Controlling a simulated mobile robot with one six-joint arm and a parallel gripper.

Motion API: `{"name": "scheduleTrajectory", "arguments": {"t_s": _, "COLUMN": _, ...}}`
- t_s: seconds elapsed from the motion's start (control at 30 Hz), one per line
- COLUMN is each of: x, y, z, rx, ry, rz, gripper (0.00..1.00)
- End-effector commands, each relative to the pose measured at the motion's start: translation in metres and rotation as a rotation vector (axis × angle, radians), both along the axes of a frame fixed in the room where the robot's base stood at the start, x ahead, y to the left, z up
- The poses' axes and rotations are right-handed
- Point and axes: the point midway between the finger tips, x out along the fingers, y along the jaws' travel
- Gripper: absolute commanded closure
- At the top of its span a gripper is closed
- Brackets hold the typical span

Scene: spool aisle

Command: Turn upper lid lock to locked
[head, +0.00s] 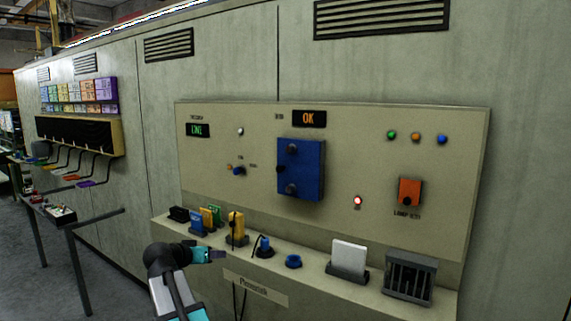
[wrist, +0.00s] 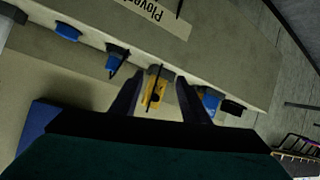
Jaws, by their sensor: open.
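A blue lid box (head: 312,168) is fixed on the beige panel. A dark round knob, the upper lid lock (head: 292,149), is near its top, and a second dark knob (head: 291,188) is near its bottom. I cannot read whether either is locked. My gripper (head: 220,255) is open in front of the shelf, low and left of the lid and well apart from it. In the wrist view, my open fingers (wrist: 160,78) frame a yellow item (wrist: 155,97) on the shelf. I cannot tell any contact. The upper lock is not visible there.
The shelf (head: 315,276) below the panel holds blue, green and yellow items, a blue plug (head: 264,245), a blue ring (head: 293,261), a white card (head: 349,256) and a dark slotted box (head: 409,277).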

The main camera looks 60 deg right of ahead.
Motion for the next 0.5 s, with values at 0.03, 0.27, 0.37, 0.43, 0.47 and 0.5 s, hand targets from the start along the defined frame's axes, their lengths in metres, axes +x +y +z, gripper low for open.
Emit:
{"name": "scheduleTrajectory", "arguments": {"t_s": 0.03, "x": -0.004, "y": -0.01, "z": 0.022, "rx": -0.028, "ry": -0.034, "rz": -0.023, "gripper": 0.58}}
{"name": "scheduleTrajectory", "arguments": {"t_s": 0.27, "x": -0.035, "y": -0.047, "z": 0.119, "rx": -0.155, "ry": -0.178, "rz": -0.12, "gripper": 0.58}}
{"name": "scheduleTrajectory", "arguments": {"t_s": 0.37, "x": -0.053, "y": -0.06, "z": 0.162, "rx": -0.21, "ry": -0.24, "rz": -0.163, "gripper": 0.58}}
{"name": "scheduleTrajectory", "arguments": {"t_s": 0.43, "x": -0.066, "y": -0.067, "z": 0.192, "rx": -0.251, "ry": -0.284, "rz": -0.192, "gripper": 0.58}}
{"name": "scheduleTrajectory", "arguments": {"t_s": 0.47, "x": -0.072, "y": -0.07, "z": 0.204, "rx": -0.268, "ry": -0.301, "rz": -0.204, "gripper": 0.58}}
{"name": "scheduleTrajectory", "arguments": {"t_s": 0.5, "x": -0.081, "y": -0.073, "z": 0.221, "rx": -0.291, "ry": -0.325, "rz": -0.221, "gripper": 0.58}}
